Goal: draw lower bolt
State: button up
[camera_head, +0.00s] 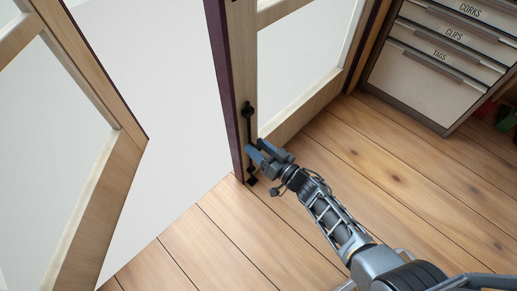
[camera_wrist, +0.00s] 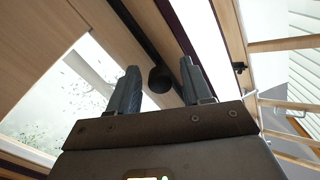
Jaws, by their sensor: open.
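The lower bolt (camera_head: 249,121) is a dark upright rod with black fittings, low on the narrow wooden edge of the door leaf (camera_head: 244,70). Its bottom fitting (camera_head: 251,180) is close to the floor. My gripper (camera_head: 257,151) is at the middle of the bolt and hides part of the rod. In the wrist view the two fingers of my gripper (camera_wrist: 160,72) stand apart, with a round black knob (camera_wrist: 159,79) in the gap between them. A dark bar (camera_wrist: 134,36) runs up and left from the knob. I cannot tell whether either finger touches the knob.
Another glazed leaf (camera_head: 95,175) stands swung open at the left, with a pale opening (camera_head: 165,110) between. A drawer cabinet (camera_head: 437,62) labelled CORKS, CLIPS and TAGS stands at the upper right. The plank floor (camera_head: 400,185) is clear between them.

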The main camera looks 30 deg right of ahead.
grip_shut()
dwell(0.5)
